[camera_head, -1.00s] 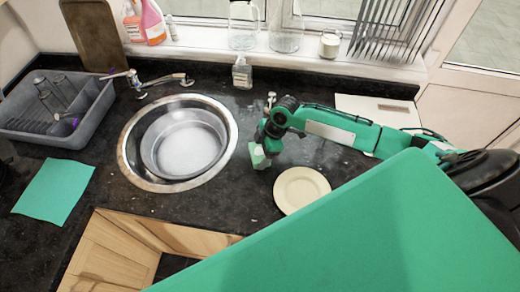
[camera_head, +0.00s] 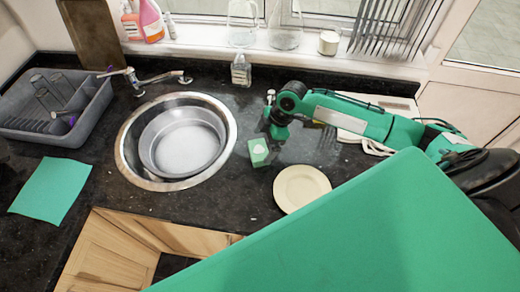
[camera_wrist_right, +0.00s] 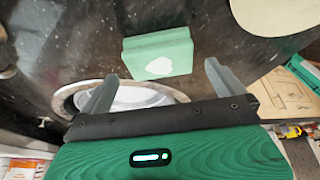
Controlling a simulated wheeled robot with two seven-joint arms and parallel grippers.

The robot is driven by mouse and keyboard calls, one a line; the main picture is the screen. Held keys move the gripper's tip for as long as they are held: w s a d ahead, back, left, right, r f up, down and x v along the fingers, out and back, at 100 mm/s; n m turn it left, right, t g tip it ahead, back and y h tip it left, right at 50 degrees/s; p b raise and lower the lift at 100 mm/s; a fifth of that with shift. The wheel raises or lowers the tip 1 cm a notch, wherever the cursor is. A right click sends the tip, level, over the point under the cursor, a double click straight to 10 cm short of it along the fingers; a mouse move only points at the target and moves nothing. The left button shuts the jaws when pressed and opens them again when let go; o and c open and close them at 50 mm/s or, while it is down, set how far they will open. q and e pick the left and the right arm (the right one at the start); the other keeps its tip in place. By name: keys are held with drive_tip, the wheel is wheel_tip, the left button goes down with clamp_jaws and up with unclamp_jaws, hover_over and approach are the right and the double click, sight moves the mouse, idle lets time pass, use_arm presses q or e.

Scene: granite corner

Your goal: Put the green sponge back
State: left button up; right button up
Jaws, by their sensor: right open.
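The green sponge (camera_head: 259,152), with a white patch on its face, is on the dark granite counter between the sink and the plate. It also shows in the right wrist view (camera_wrist_right: 158,55), just beyond the fingertips. My right gripper (camera_head: 277,132) is behind and to the right of the sponge in the head view. In the wrist view my right gripper (camera_wrist_right: 160,84) has its two fingers spread and empty, apart from the sponge. My left gripper is not in view.
A round steel sink (camera_head: 232,130) holding a metal basin (camera_head: 184,145) lies left of the sponge. A cream plate (camera_head: 301,188) lies to its right. A soap bottle (camera_head: 241,70) stands behind. A grey dish rack (camera_head: 70,138) and a green cloth (camera_head: 50,190) are at the left.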

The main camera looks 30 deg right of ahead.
drive_tip(key=b+v, duration=0.1)
drive_tip(key=v, duration=0.6)
drive_tip(key=shift+r+b, duration=0.3)
drive_tip(key=shift+d, duration=0.15)
